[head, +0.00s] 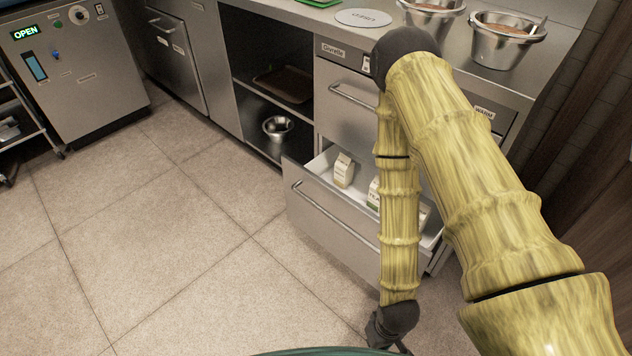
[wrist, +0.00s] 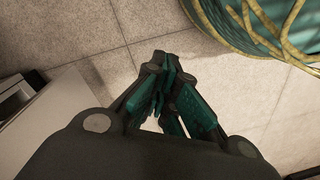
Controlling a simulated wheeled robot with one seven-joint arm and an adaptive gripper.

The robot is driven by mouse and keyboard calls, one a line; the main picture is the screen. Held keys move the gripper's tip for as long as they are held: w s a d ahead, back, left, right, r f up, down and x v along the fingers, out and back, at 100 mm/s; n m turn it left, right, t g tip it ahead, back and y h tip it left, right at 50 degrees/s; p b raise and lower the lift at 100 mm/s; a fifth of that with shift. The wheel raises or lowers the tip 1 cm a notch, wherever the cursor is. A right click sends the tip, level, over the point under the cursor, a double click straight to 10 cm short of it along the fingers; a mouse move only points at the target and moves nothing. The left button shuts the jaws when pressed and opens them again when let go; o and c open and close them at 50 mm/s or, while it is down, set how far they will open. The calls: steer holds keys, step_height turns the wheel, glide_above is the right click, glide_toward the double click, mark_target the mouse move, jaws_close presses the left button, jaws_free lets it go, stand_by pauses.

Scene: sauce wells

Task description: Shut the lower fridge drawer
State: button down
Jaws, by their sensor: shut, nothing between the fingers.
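The lower fridge drawer (head: 325,218) stands pulled out from the steel counter in the head view, with a bar handle across its front. Cartons stand in its white inside: one carton (head: 343,170) at the left and a second (head: 374,194) partly behind my arm. My gripper (wrist: 163,68) is shut and empty, pointing down over the tiled floor in the wrist view. In the head view only its dark wrist part shows at the bottom edge, in front of the drawer. A pale box-like edge at the left of the wrist view may be the drawer; I cannot tell.
The upper drawer (head: 345,100) is shut. An open shelf to the left holds a metal bowl (head: 278,128) and a dark tray (head: 283,84). Steel pots (head: 500,45) stand on the counter. A machine (head: 75,70) reads OPEN at the far left. The tiled floor (head: 150,220) is clear.

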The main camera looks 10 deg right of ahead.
steer(key=w+a+r+n+y, duration=0.1)
steer(key=w+a+r+n, duration=0.1)
steer(key=w+a+n, duration=0.55)
steer(key=n+t+h+p, duration=0.1)
steer(key=n+t+h, duration=0.3)
steer(key=n, duration=1.3)
glide_toward(315, 203)
steer(key=shift+m+g+h, duration=0.25)
steer(key=shift+g+h, duration=0.25)
steer(key=shift+h, duration=0.1)
steer(key=f, duration=0.1)
steer(key=w+f+b, duration=0.2)
steer(key=f, duration=0.1)
steer(key=shift+d, duration=0.2)
steer(key=shift+w+d+b, duration=0.3)
steer(key=shift+w+d, duration=0.4)
steer(key=shift+d, duration=0.25)
